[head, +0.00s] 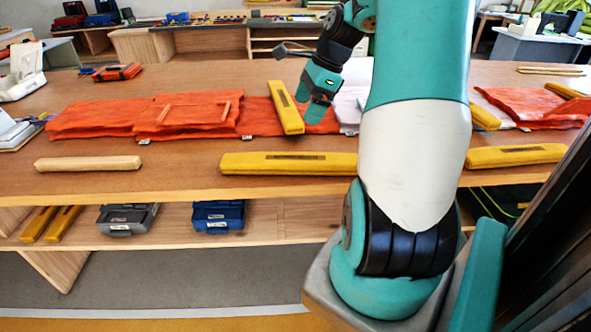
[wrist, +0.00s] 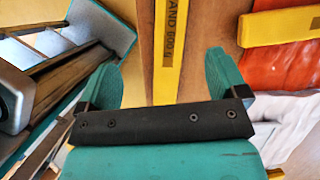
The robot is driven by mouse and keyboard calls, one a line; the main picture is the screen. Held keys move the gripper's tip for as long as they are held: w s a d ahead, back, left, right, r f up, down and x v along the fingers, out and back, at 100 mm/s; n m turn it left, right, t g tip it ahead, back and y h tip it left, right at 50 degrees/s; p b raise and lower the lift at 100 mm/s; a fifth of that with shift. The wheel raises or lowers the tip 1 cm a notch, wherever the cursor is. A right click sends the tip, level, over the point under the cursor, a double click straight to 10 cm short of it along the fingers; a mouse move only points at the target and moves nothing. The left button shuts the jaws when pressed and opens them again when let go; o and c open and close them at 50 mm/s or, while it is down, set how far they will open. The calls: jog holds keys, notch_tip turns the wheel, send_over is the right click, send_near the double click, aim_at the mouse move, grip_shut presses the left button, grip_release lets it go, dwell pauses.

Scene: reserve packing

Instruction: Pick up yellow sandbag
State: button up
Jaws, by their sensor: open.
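A long yellow sandbag (head: 280,163) lies flat along the front edge of the wooden table, its right end hidden behind my arm. In the wrist view a yellow sandbag (wrist: 166,35) with a dark "SAND 500 g" label runs lengthwise between my fingers; it appears to be this front one. My gripper (head: 310,101) is open and empty, and it also shows in the wrist view (wrist: 161,65) with one finger on each side of the bag, apparently above it. Another yellow sandbag (head: 285,107) lies on orange cloth behind; it appears at the wrist view's upper right (wrist: 285,26).
More yellow sandbags lie to the right (head: 515,155) and on the lower shelf (head: 62,223). A pale wooden bar (head: 88,163) lies at the front left. Orange cloths (head: 190,115) cover the table's middle. Grey (head: 127,218) and blue (head: 218,216) boxes sit below.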

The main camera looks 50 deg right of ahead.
jog(key=s+d+f+m, duration=0.2)
jog(key=d+m, duration=0.1)
send_near(297, 158)
jog(key=x, duration=0.5)
jog(key=shift+f+p, duration=0.1)
jog(key=shift+p, duration=0.2)
jog(key=shift+p+x, duration=0.65)
jog(key=shift+x, duration=2.35)
jog(key=c, duration=1.3)
jog(key=shift+c, duration=0.5)
